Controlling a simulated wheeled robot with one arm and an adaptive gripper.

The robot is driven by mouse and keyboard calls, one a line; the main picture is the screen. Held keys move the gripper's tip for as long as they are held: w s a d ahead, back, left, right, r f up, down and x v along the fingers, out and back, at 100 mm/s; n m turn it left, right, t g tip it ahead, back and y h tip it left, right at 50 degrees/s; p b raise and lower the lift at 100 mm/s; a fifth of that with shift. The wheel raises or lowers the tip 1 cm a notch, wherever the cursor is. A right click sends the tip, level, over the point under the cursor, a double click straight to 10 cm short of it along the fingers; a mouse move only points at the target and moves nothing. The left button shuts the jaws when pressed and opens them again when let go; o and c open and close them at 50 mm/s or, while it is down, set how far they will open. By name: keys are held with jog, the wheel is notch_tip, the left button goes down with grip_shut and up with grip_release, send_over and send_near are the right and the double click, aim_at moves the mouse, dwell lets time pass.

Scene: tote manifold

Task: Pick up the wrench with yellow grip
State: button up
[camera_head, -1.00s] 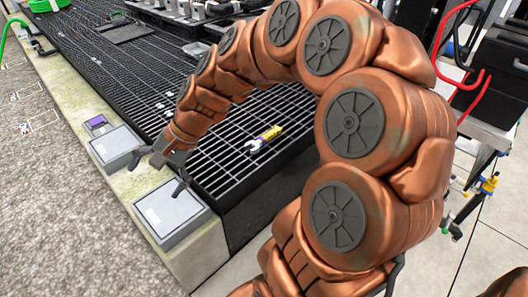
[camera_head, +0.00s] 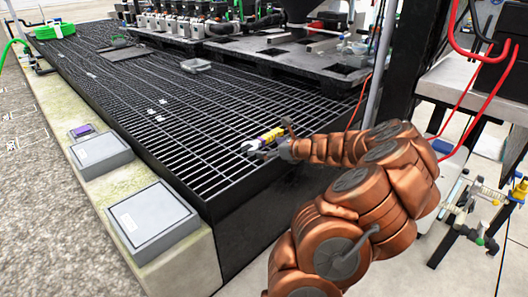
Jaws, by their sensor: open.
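The wrench with yellow grip (camera_head: 270,136) lies on the black grating (camera_head: 206,172) near its right edge. The jaws are open. I cannot tell whether a finger touches the wrench.
Grey boxes (camera_head: 150,222) sit on the concrete kerb (camera_head: 105,186) at left. A black pallet (camera_head: 290,62) with equipment stands behind the grating. A bench with red cables (camera_head: 470,75) is at right. The grating left of the wrench is mostly clear.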

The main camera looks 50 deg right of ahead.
aim_at(257, 148)
jog(key=shift+m, duration=0.4)
jog(key=w+f+b, duration=0.1)
jog(key=w, duration=0.1)
jog(key=w+f+b, duration=0.1)
jog(key=b, duration=0.1)
jog(key=w+d+f+b, duration=0.1)
jog(key=w+f, duration=0.1)
jog(key=shift+w+d, duration=0.1)
jog(key=shift+w, duration=0.7)
jog(key=shift+c, duration=0.3)
jog(key=c, duration=1.6)
